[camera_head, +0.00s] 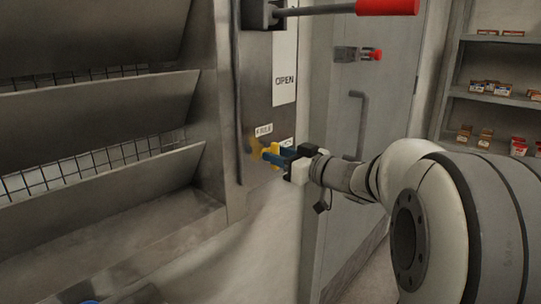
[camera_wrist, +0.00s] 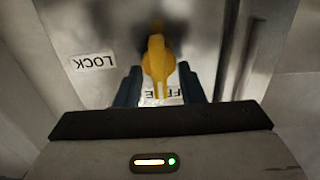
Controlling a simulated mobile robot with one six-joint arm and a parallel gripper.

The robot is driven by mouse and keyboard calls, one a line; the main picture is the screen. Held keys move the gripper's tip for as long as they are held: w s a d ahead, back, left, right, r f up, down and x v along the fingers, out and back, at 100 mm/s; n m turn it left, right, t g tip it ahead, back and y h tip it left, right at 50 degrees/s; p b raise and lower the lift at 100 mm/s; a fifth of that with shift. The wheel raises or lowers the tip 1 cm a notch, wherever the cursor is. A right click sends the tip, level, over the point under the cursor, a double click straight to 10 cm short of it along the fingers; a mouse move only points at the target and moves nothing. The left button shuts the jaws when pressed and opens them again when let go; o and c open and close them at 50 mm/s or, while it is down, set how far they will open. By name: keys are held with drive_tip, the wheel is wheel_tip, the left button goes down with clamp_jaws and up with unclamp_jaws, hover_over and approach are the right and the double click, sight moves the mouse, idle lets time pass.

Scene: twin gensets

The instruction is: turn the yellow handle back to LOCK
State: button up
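The yellow handle (camera_wrist: 158,58) is on a metal panel (camera_head: 258,95) and shows in the middle of the wrist view. Its narrow end lies over a partly hidden label (camera_wrist: 160,97) whose letters appear upside down. The LOCK label (camera_wrist: 94,62) is to the left, upside down in this view, and the handle does not point at it. My gripper (camera_wrist: 160,88) has one blue finger on each side of the handle, with narrow gaps visible. In the head view, my gripper (camera_head: 272,154) is at the handle (camera_head: 274,148), partly covering it.
Above is a lever with a red grip (camera_head: 387,7), beside an OPEN label (camera_head: 285,80). Metal louvres (camera_head: 100,110) stand at left. A grey door with a handle (camera_head: 357,120) and a red-knobbed latch (camera_head: 375,55) is behind my arm. Shelves (camera_head: 500,95) hold small boxes at right.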

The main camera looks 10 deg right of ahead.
drive_tip(key=shift+w+a, duration=0.45)
drive_tip(key=shift+w, duration=0.1)
